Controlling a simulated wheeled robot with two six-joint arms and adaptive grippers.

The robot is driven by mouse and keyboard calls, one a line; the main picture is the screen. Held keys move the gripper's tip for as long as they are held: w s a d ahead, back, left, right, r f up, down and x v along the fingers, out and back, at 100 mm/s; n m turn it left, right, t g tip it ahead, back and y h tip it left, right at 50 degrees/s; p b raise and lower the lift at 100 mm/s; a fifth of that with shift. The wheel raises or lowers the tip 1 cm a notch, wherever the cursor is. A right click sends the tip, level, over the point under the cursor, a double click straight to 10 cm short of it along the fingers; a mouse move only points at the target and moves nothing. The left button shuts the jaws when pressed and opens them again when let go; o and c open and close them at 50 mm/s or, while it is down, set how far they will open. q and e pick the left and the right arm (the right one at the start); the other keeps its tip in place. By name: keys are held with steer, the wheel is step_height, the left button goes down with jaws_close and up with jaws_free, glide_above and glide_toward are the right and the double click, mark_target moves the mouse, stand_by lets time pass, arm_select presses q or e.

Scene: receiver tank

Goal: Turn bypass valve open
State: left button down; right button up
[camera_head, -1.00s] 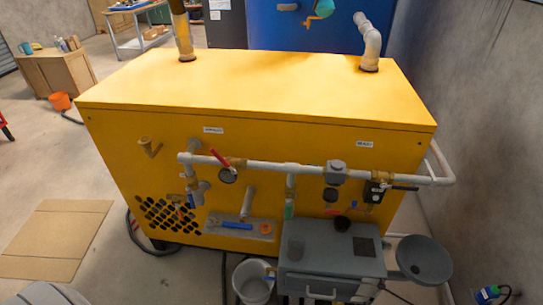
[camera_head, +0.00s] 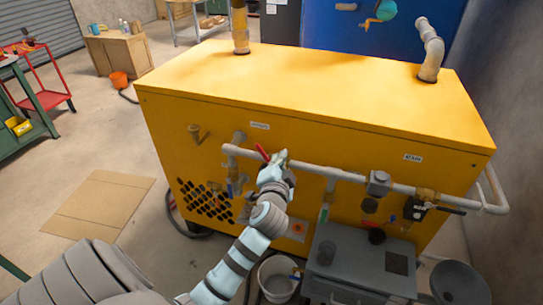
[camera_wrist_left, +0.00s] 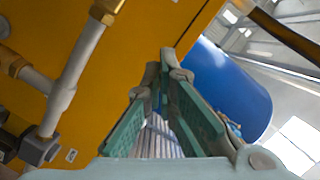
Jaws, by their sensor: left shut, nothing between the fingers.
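The yellow tank housing (camera_head: 330,100) carries a grey pipe (camera_head: 335,174) across its front. A red valve lever (camera_head: 262,152) sits on this pipe at the left, tilted up to the left, below a small white label (camera_head: 260,126) too small to read. My left gripper (camera_head: 279,158) is shut and empty, right beside the lever; contact cannot be told. It hides the valve body. In the left wrist view, my green-padded fingers (camera_wrist_left: 165,70) have their tips together in front of the housing (camera_wrist_left: 125,60); the red lever does not show there. My right gripper is out of view.
A second valve with a black handle (camera_head: 448,208) is at the pipe's right end. A grey box (camera_head: 360,262), a bucket (camera_head: 278,279) and a round grey pan (camera_head: 460,283) stand in front of the housing. Cardboard (camera_head: 98,207) lies on open floor at left.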

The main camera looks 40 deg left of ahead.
mark_target(267, 159)
arm_select(q)
steer(key=w+a+f, duration=0.3)
steer(key=a, duration=0.2)
steer(key=shift+a+b, duration=0.25)
steer(key=shift+b, duration=0.2)
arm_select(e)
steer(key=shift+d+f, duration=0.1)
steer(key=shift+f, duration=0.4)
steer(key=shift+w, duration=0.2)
